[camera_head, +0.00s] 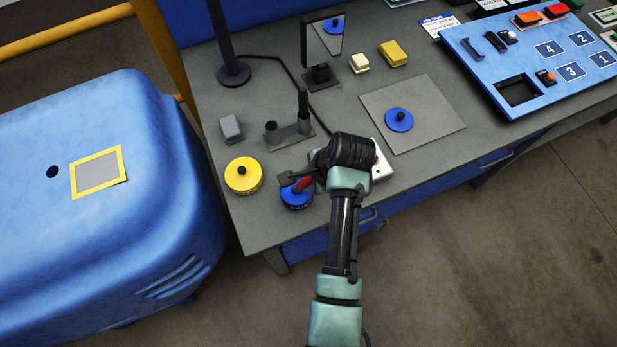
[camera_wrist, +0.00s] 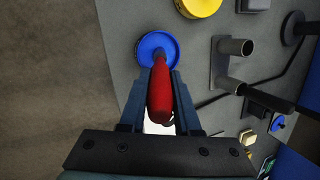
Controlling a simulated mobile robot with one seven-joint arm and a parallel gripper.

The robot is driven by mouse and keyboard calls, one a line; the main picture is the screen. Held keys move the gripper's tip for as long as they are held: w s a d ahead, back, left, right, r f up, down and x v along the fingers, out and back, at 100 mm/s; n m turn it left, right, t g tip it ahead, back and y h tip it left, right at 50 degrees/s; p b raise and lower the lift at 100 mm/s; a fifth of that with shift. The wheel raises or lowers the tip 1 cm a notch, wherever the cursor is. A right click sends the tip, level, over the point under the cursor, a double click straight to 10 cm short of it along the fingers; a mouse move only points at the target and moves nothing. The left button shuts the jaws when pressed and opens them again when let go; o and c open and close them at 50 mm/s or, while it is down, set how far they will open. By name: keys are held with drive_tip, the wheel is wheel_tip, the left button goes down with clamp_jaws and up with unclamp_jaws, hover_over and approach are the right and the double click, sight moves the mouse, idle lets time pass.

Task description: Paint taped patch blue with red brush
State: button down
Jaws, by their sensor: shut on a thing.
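My gripper (camera_head: 297,181) is shut on the red brush (camera_head: 304,183); its red handle (camera_wrist: 160,98) lies between the fingers in the wrist view. The brush's lower end is over or in the blue paint pot (camera_head: 296,199), also seen in the wrist view (camera_wrist: 147,47); I cannot tell whether the bristles touch paint. The taped patch (camera_head: 97,172) is a grey rectangle framed in yellow tape on the blue rounded housing (camera_head: 60,240) at left. No blue shows on it. A blue lid (camera_head: 398,121) with a black knob lies on a grey mat (camera_head: 433,112).
A yellow pot (camera_head: 243,177) with a black knob stands left of the blue pot. A two-tube holder (camera_head: 286,133), grey block (camera_head: 231,128), mirror (camera_head: 325,40) and black post (camera_head: 232,72) stand behind. A gap separates bench and housing. A blue numbered panel (camera_head: 540,60) is far right.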

drive_tip(key=shift+r+p, duration=3.5)
drive_tip(key=shift+p, duration=0.3)
drive_tip(key=shift+s+f, duration=0.1)
drive_tip(key=shift+f, duration=0.05)
